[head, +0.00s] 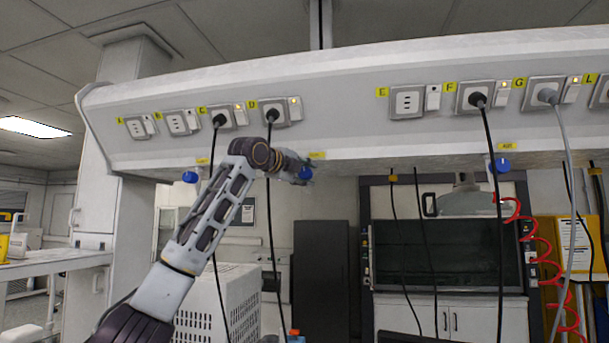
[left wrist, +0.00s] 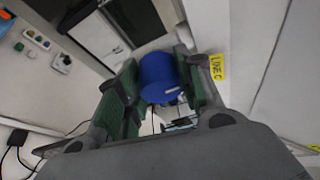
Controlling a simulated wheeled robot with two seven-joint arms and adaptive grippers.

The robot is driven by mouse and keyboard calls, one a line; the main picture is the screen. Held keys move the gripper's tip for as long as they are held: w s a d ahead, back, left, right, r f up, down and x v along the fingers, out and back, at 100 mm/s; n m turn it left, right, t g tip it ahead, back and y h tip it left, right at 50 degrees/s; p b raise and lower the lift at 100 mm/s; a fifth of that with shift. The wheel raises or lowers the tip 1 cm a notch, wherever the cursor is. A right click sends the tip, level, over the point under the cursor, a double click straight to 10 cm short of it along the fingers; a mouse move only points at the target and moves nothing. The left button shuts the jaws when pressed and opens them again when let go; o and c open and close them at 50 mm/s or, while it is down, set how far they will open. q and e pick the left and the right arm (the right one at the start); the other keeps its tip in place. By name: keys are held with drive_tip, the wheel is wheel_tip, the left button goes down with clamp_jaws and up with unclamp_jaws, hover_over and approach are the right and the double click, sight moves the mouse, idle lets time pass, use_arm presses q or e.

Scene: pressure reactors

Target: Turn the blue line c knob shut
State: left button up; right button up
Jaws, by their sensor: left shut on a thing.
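The blue line c knob (left wrist: 157,75) sits between the green-padded fingers of my left gripper (left wrist: 153,92) in the left wrist view. The yellow label beside it reads LINE C (left wrist: 218,67). In the head view my left gripper (head: 301,172) is under the panel's lower edge, and the knob (head: 305,173) is mostly hidden there. The gripper is shut on the knob. How far the knob is turned cannot be told. My right gripper is not in view.
Other blue knobs hang at the left (head: 190,177) and right (head: 500,166) under the white panel (head: 345,112). Black cables (head: 271,220) hang from sockets near my left arm. A red coiled hose (head: 541,255) hangs at the right.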

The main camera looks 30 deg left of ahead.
use_arm(q)
drive_tip(key=shift+f, duration=0.1)
idle(0.4)
drive_tip(key=o, duration=1)
drive_tip(key=s+a+r, duration=0.1)
drive_tip(key=s, duration=1)
drive_tip(key=shift+s+a, duration=0.25)
drive_tip(key=shift+s, duration=0.1)
